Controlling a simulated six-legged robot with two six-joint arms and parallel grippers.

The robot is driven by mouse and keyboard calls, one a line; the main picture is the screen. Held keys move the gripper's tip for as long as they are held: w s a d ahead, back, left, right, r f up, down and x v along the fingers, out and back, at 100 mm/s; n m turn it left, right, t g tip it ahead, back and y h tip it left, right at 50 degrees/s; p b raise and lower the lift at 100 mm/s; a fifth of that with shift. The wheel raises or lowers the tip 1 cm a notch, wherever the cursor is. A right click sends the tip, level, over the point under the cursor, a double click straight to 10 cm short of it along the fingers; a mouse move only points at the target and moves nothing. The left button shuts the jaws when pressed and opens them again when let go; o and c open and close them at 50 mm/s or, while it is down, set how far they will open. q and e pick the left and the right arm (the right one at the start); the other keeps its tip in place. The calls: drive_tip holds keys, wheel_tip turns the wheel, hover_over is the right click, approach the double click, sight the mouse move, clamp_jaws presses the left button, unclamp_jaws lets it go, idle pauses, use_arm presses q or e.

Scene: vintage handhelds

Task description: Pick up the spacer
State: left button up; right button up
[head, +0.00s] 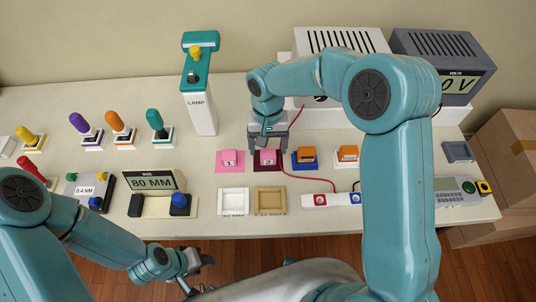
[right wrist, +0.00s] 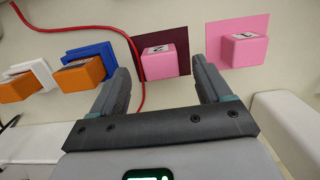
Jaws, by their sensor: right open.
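No block in view is readably labelled as a spacer; several numbered blocks stand in a row on coloured pads. My right gripper (head: 268,147) is open, pointing down over a pink block (head: 267,158) on a dark maroon pad. In the right wrist view this pink block (right wrist: 160,63) shows between the two spread fingers, which do not grip it. A second pink block (head: 229,158) is on a pink pad to its left. Orange blocks sit on a blue pad (head: 316,164) and a white pad (head: 337,166). My left gripper (head: 194,270) is low, off the table's front edge; its jaws are unclear.
In front are a white tray (head: 233,193) and a tan tray (head: 256,204). A thin red cable (head: 307,178) runs near the maroon pad to a red-and-blue connector block (head: 320,200). The lamp (head: 201,105) stands behind left; a grey volt meter (head: 450,60) stands behind right.

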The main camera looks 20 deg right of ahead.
sight(268, 152)
drive_tip(key=f, duration=0.2)
drive_tip(key=shift+w+d+f, duration=0.1)
drive_tip(key=shift+w+f, duration=0.1)
drive_tip(key=shift+f, duration=0.15)
drive_tip(key=shift+s+r, duration=0.15)
drive_tip(key=shift+s, duration=0.05)
drive_tip(key=shift+c, duration=0.3)
drive_tip(key=shift+w, duration=0.1)
drive_tip(key=c, duration=1.1)
wheel_tip(268, 152, up, 20)
